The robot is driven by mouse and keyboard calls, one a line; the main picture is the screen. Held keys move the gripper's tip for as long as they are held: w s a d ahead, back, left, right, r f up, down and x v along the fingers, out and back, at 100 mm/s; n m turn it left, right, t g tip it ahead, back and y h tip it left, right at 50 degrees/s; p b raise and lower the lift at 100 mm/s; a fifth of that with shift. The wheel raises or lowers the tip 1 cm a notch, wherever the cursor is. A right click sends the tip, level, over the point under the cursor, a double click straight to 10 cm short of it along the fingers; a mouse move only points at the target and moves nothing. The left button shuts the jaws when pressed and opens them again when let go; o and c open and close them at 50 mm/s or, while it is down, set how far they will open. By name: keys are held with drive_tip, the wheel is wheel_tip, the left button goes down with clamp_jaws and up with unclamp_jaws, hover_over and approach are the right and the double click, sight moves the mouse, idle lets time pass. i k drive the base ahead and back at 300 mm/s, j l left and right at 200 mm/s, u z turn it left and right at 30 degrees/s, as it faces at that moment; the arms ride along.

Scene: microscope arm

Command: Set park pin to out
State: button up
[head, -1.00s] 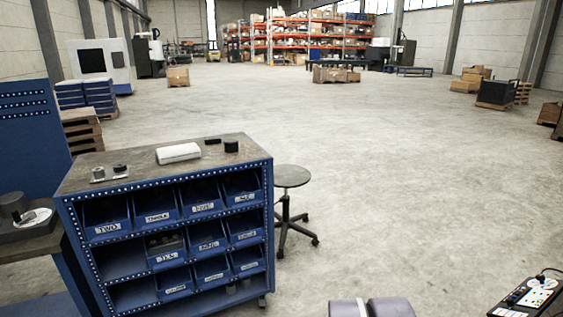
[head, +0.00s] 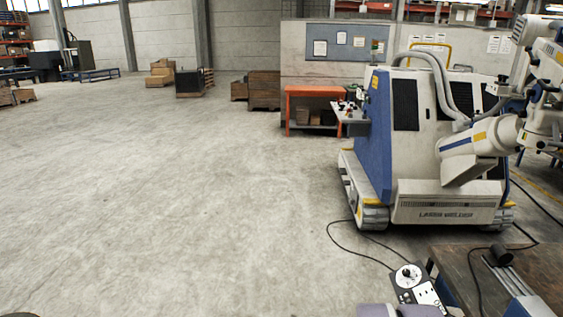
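I cannot make out a park pin in the head view. A white jointed arm (head: 482,138) with blue and yellow bands reaches in from the right edge, in front of a large machine marked as a laser welder (head: 440,110). I cannot tell whether the pin belongs to this arm. My gripper is not in view.
A control box with a white dial (head: 408,278) and a cable is at the bottom right, beside a dark-topped table (head: 538,262). An orange workbench (head: 314,91) and wooden crates (head: 263,88) stand farther back. The concrete floor (head: 170,200) at left and centre is clear.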

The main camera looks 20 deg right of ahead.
sight(540, 144)
drive_tip(key=i+z, duration=1)
drive_tip(key=i+j+z, duration=1.1)
drive_tip(key=i+z, duration=0.25)
drive_tip(key=i+j+z, duration=0.15)
drive_tip(key=z, duration=0.2)
drive_tip(key=i+j, duration=0.3)
drive_tip(key=j, duration=0.15)
drive_tip(key=i+j, duration=0.3)
drive_tip(key=j, duration=0.15)
drive_tip(key=i+j, duration=0.3)
drive_tip(key=j, duration=0.15)
drive_tip(key=i+j, duration=0.3)
drive_tip(key=j, duration=0.15)
drive_tip(key=i+l, duration=1.3)
drive_tip(key=l, duration=0.2)
